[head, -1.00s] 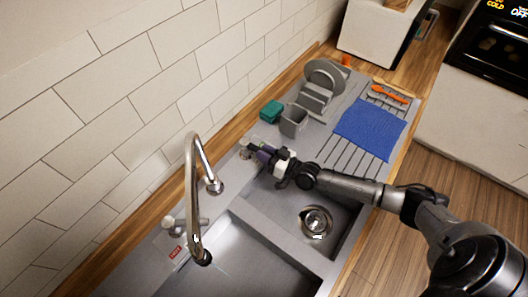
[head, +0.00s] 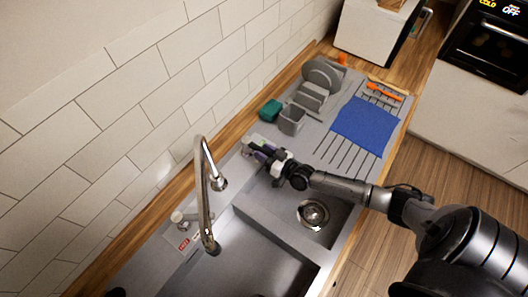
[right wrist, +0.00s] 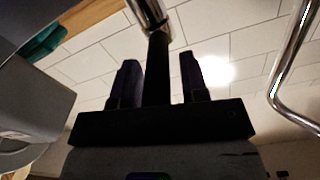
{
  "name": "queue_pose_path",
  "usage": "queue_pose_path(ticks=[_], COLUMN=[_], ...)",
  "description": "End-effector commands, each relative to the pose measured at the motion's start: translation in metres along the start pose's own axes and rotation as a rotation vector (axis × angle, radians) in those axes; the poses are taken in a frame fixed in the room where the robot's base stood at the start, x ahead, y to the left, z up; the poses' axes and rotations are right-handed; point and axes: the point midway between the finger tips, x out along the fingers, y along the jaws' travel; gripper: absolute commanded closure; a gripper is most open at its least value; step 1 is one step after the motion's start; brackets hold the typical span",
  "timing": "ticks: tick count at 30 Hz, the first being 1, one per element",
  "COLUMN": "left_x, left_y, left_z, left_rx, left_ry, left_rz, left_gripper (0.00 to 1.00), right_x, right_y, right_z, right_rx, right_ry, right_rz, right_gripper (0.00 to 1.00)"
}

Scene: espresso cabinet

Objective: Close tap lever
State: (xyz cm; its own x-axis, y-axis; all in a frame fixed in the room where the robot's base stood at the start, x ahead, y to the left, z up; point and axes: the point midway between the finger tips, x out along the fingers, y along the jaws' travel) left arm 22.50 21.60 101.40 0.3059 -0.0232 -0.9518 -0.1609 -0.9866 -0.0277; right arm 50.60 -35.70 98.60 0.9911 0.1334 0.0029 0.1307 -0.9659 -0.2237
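The tall chrome tap (head: 203,190) arches over the sink; its tube also shows at the right of the right wrist view (right wrist: 287,85). A small light fitting (head: 182,217) stands at its left, by a red label. My right gripper (head: 254,150) is at the sink's back ledge, right of the tap. In the right wrist view its two dark purple fingers (right wrist: 159,80) stand apart, on either side of a black bar (right wrist: 158,65) below a chrome part (right wrist: 148,12). I cannot tell whether this is the tap lever or whether the fingers touch it. My left gripper is not visible.
A grey cup (head: 291,120), a green sponge (head: 271,110) and a dish rack (head: 312,92) stand just beyond my right gripper. A blue cloth (head: 362,126) lies on the drainboard. The sink's divider (head: 280,236) is bare. The tiled wall is close behind.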

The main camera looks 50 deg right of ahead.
Motion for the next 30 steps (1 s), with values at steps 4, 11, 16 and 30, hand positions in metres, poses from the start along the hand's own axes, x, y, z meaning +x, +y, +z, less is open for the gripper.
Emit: queue_pose_path(ticks=[4, 11, 16, 30], left_x=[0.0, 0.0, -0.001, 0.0], left_y=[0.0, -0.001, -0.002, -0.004], left_z=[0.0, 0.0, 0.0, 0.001], left_rx=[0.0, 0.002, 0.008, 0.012], left_ry=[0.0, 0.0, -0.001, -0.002], left_rz=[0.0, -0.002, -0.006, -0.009], left_gripper=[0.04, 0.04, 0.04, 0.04], right_x=[0.0, -0.003, -0.02, -0.106], right_y=[0.0, 0.001, 0.001, 0.001], right_z=[0.001, 0.001, 0.002, 0.002], right_rx=[0.0, -0.001, -0.001, -0.001], right_ry=[-0.002, -0.003, -0.006, -0.006], right_rz=[0.0, 0.0, 0.001, 0.001], right_gripper=[0.51, 0.51, 0.51, 0.51])
